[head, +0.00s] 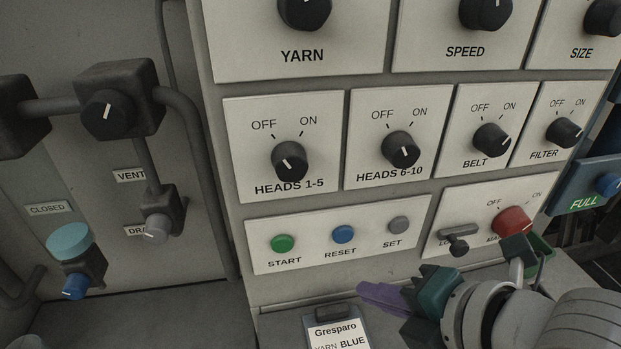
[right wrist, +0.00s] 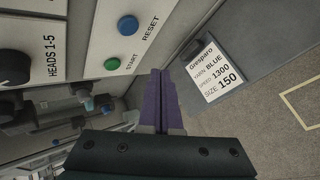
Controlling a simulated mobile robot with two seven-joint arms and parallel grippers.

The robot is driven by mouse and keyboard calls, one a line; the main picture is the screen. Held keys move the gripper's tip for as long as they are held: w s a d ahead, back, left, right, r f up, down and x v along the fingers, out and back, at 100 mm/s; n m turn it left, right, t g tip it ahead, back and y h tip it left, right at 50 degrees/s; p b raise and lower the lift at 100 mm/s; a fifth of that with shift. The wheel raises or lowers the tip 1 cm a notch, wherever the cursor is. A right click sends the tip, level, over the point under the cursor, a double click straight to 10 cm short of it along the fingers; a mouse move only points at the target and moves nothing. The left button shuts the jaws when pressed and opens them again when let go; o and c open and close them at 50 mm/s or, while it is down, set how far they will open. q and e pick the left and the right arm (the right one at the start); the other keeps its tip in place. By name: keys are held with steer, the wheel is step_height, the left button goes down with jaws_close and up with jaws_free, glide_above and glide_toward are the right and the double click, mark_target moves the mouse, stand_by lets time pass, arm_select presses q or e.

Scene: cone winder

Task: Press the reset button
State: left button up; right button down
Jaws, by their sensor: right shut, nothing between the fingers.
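The blue reset button (head: 344,234) sits in the middle of a white plate, above the label RESET, between the green start button (head: 283,243) and the grey set button (head: 398,225). In the right wrist view the reset button (right wrist: 127,25) is at the top, with the start button (right wrist: 112,64) below it. My right gripper (head: 362,291) is shut and empty, its purple fingers below and slightly right of the reset button in the head view, apart from it. In the right wrist view the fingertips (right wrist: 159,74) are below the buttons. My left gripper is not in view.
A card on a dark holder (head: 338,333) stands below the button plate, close to my right fingers. A red knob (head: 512,221) and a small lever (head: 457,243) are on the plate at right. Rows of black knobs are above. Pipes and valves (head: 107,112) are at left.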

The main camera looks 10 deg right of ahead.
mark_target(342, 244)
steer(key=w+b, duration=0.3)
steer(key=w, duration=0.3)
steer(key=shift+a, duration=0.15)
steer(key=shift+w, duration=0.2)
stand_by(1.7)
steer(key=shift+w, duration=0.35)
steer(key=shift+w+b, duration=0.4)
stand_by(0.6)
steer(key=shift+s, duration=0.1)
steer(key=shift+s+p, duration=0.75)
